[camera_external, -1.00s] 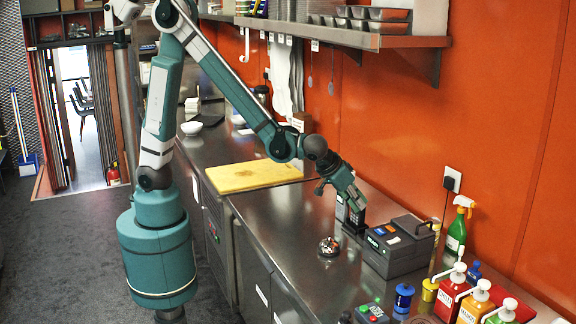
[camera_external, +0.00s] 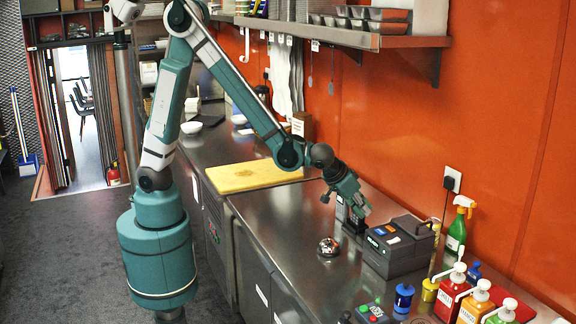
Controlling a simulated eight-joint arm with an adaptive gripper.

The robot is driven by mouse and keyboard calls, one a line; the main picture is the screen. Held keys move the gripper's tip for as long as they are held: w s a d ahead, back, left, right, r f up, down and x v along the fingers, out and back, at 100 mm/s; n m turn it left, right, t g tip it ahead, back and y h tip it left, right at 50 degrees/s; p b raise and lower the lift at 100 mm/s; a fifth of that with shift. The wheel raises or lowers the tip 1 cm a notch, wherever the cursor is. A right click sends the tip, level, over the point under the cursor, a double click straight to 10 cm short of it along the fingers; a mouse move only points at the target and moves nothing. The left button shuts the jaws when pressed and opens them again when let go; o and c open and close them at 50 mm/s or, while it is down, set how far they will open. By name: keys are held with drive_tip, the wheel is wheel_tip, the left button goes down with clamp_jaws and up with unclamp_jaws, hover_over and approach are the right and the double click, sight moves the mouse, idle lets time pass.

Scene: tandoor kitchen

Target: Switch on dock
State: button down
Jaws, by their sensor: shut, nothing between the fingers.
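My gripper (camera_external: 362,208) is over the steel counter, pointing down and right. Its fingers are shut with nothing between them. A small dark upright device in a stand (camera_external: 350,220), which may be the dock, is right at the fingertips and partly hidden by my gripper. I cannot tell whether they touch. A dark grey boxy machine (camera_external: 392,262) with a small lit display on its top stands just right of it. No switch on the dock can be made out at this size.
A silver bell (camera_external: 328,247) sits left of the grey machine. A control box with green and red buttons (camera_external: 371,314), a blue pot (camera_external: 403,297), pump bottles (camera_external: 452,293) and a green spray bottle (camera_external: 457,232) stand nearby. A yellow board (camera_external: 250,177) lies behind. The counter between is clear.

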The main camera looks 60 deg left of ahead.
drive_tip(key=x, duration=0.6)
drive_tip(key=shift+s+f+b, duration=0.1)
drive_tip(key=shift+f+b, duration=0.1)
drive_tip(key=shift+f, duration=0.75)
drive_tip(key=shift+s+f+b, duration=0.15)
drive_tip(key=shift+f, duration=0.85)
drive_tip(key=shift+s+f+b, duration=0.4)
drive_tip(key=shift+f+b, duration=0.35)
drive_tip(key=shift+b, duration=0.5)
drive_tip(key=shift+r+t, duration=0.2)
drive_tip(key=shift+t, duration=0.1)
drive_tip(key=shift+w, duration=0.2)
drive_tip(key=shift+w+r, duration=0.25)
drive_tip(key=shift+w, duration=0.35)
drive_tip(key=shift+r, duration=0.1)
